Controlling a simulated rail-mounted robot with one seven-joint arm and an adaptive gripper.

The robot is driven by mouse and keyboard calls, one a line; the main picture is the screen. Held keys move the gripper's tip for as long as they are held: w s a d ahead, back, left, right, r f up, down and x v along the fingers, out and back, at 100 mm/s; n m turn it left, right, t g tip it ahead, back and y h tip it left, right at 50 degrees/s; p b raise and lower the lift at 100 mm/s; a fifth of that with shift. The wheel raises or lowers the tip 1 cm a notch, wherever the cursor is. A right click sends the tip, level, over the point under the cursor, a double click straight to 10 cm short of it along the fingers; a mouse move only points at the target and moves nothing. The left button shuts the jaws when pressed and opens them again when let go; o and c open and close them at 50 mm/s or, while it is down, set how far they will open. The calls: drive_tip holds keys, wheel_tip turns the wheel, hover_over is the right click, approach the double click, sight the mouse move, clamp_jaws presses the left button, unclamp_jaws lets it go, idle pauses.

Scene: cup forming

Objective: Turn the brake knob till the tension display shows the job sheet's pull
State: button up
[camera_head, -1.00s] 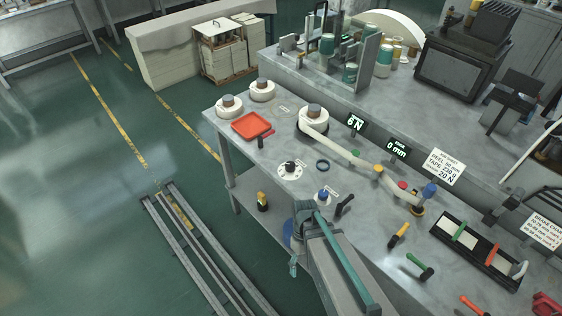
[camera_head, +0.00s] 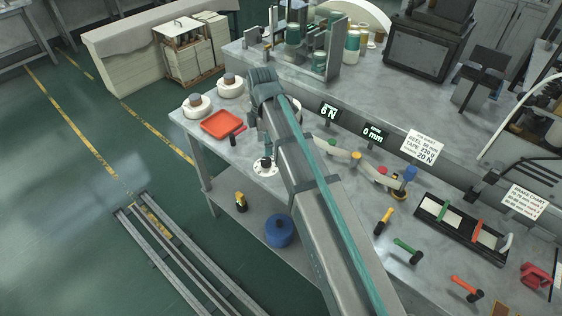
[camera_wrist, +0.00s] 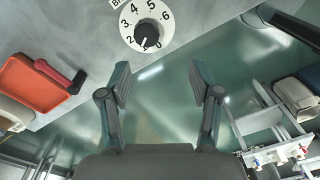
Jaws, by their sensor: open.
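The brake knob is a black knob (camera_wrist: 147,34) on a round white dial (camera_head: 265,168) on the bench. In the head view my gripper hangs over or close by the dial; contact cannot be told. The tension display (camera_head: 330,112) reads 6 N. The job sheet (camera_head: 424,148) shows 20 N.
A red tray (camera_head: 221,123) with a dark-handled tool lies left of the dial. A second display (camera_head: 375,134) reads 0 mm. The brake chart (camera_head: 523,202) stands at the right; its small print is unclear. Hand tools and a black tray (camera_head: 460,232) lie on the bench's right part.

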sight(266, 160)
drive_tip(key=shift+n+t, duration=0.3)
drive_tip(key=shift+n, duration=0.1)
drive_tip(key=shift+w+f+p, duration=0.25)
drive_tip(key=shift+f+p, duration=0.15)
drive_tip(key=shift+f, duration=1.15)
drive_tip(key=shift+w+f+p, duration=0.3)
drive_tip(key=shift+f+p, duration=0.15)
drive_tip(key=shift+f, duration=1.1)
drive_tip(key=shift+w+f+p, duration=0.25)
drive_tip(key=shift+f+p, duration=0.15)
drive_tip(key=shift+f, duration=1.15)
drive_tip(key=c, duration=1.1)
drive_tip(key=shift+c, duration=0.2)
drive_tip(key=shift+m, duration=0.3)
